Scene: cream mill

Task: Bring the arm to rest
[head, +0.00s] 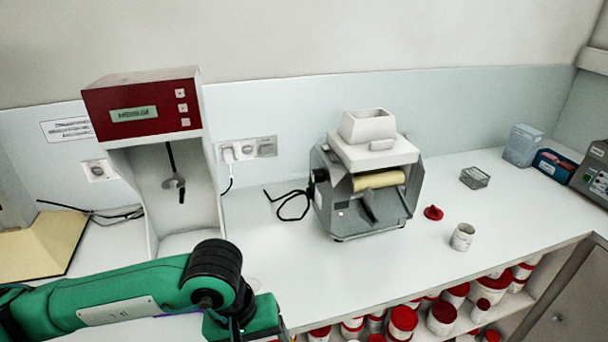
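One green arm of mine (130,295) comes in from the left at the bottom of the head view. It lies low across the front of the white counter (340,265), with a black joint below the red-topped machine. Its gripper is out of the picture below the bottom edge, so I cannot see whether it holds anything. My other arm and its gripper do not show.
A red-topped mixer (150,110) stands behind my arm. A grey roller mill (367,180) is mid-counter. Red-lidded jars (403,322) fill the shelf below.

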